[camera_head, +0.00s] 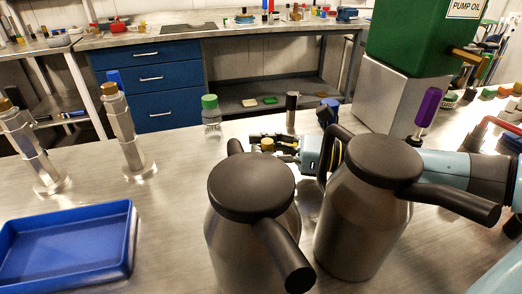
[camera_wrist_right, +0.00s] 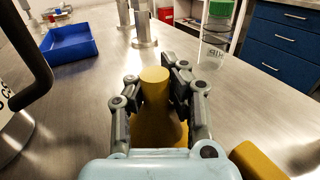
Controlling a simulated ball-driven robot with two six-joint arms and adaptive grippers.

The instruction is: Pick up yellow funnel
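The yellow funnel (camera_wrist_right: 154,108) stands narrow end up between the fingers of my right gripper (camera_wrist_right: 156,92) in the right wrist view. The finger pads lie against both its sides, and its lower part is hidden by the gripper body. In the head view, only the funnel's small yellow top (camera_head: 267,145) shows between the dark fingers of my right gripper (camera_head: 274,143), behind the two metal jugs. Whether the funnel touches the table cannot be told. My left gripper is in neither view.
Two metal jugs with dark lids (camera_head: 252,186) (camera_head: 383,158) stand close in front of my right gripper. A green-capped bottle (camera_head: 211,115) and a dark cylinder (camera_head: 292,108) stand behind. A blue tray (camera_head: 66,247) is at left. The table between tray and jugs is clear.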

